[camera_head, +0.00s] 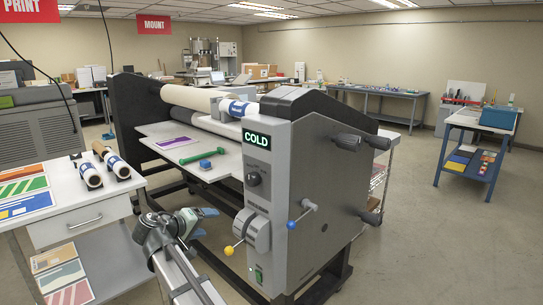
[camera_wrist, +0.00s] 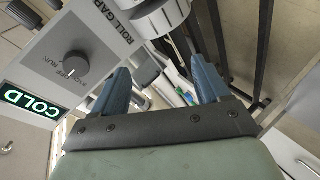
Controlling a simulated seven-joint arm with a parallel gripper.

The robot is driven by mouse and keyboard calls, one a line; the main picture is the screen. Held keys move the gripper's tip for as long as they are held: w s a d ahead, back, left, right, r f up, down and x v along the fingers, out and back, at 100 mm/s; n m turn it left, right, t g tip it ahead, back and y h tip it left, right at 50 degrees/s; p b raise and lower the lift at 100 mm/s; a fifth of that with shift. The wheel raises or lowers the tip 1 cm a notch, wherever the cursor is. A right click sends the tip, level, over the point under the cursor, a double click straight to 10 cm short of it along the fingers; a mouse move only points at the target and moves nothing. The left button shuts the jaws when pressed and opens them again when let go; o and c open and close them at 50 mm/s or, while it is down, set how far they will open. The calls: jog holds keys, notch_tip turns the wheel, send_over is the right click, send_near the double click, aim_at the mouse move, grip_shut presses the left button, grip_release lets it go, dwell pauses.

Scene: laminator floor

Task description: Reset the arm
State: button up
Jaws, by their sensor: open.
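My gripper (camera_head: 203,218) is at the left of the laminator's grey control housing (camera_head: 325,195), below the level of its feed table, in the head view. In the wrist view my gripper (camera_wrist: 163,78) has its two blue fingers spread apart with nothing between them. The wrist view shows the housing's panel tilted, with the dark knob (camera_wrist: 75,63), the lit green COLD display (camera_wrist: 28,103) and the ROLL GAP lettering. My fingers look apart from the housing, though the exact distance is hard to tell.
The feed table (camera_head: 150,130) holds a green tool and a blue block. A white bench (camera_head: 105,195) with rolls stands left. Open floor (camera_head: 440,240) lies right.

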jog(key=s+f+n+g+y, duration=0.25)
jog(key=s+f, duration=0.25)
jog(key=f, duration=0.8)
jog(key=s+d+f+m+g+y, duration=0.1)
jog(key=s+d+f+g, duration=0.2)
jog(key=f, duration=0.6)
jog(key=s+d+f+m+g+y, duration=0.1)
jog(key=s+d+f+g, duration=0.1)
jog(key=s+d+f, duration=0.45)
jog(key=s+d+f+g+y, duration=0.1)
jog(key=s+f+g, duration=0.1)
jog(key=f, duration=0.8)
jog(key=s+d+f+m+g, duration=0.3)
jog(key=s+d+f+g, duration=0.1)
jog(key=s+d+f, duration=0.7)
jog(key=s+d+f+m+g+y, duration=0.1)
jog(key=s+d+f+m+g, duration=0.3)
jog(key=s+d+f, duration=0.7)
jog(key=s+d, duration=0.5)
jog(key=s, duration=0.4)
jog(key=shift+s+d+f, duration=0.15)
jog(key=shift+f, duration=0.15)
